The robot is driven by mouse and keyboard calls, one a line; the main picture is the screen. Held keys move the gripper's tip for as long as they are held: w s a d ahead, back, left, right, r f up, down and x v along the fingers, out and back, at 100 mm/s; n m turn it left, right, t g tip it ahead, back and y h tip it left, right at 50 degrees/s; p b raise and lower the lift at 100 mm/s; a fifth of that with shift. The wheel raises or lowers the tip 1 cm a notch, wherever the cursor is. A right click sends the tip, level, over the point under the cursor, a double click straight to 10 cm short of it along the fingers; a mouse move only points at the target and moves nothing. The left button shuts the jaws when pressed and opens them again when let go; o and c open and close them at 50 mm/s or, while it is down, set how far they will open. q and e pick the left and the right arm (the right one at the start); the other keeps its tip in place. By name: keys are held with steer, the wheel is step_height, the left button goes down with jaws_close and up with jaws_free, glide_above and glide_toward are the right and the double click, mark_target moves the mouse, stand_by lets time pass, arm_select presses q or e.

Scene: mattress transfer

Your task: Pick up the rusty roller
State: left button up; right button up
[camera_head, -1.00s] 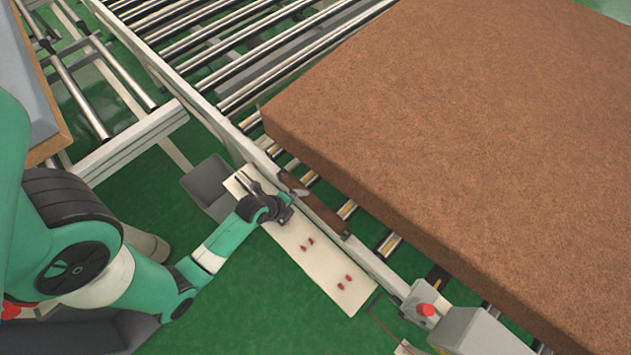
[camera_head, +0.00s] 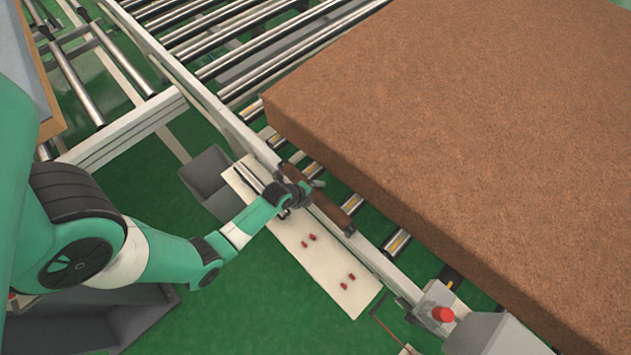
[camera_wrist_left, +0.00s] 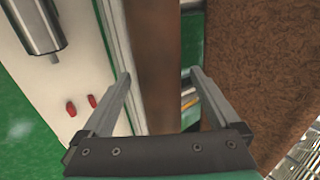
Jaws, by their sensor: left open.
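The rusty roller (camera_head: 328,208) is a dark brown cylinder lying along the conveyor's side rail, beside the big brown mattress. My left gripper (camera_head: 312,186) is over its upper part, which the gripper partly hides. In the left wrist view the roller (camera_wrist_left: 153,50) runs lengthwise between the two spread fingers of the open left gripper (camera_wrist_left: 159,74), with a visible gap on its right. Contact with the left finger cannot be judged. My right gripper is not in view.
A pale plate (camera_head: 325,272) with small red parts and a metal roller (camera_wrist_left: 35,25) lies left of the rail. A grey bin (camera_head: 205,178) stands beside it. The brown mattress (camera_head: 470,130) rests on the conveyor. A red button box (camera_head: 440,312) is at the lower right.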

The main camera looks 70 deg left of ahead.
arm_select(q)
jaws_close()
stand_by(0.4)
steer(key=shift+r, duration=0.1)
step_height(320, 180, up, 9)
steer(key=p, duration=0.6)
steer(key=shift+r+p, duration=0.55)
steer(key=shift+p, duration=0.3)
steer(key=shift+f, duration=0.1)
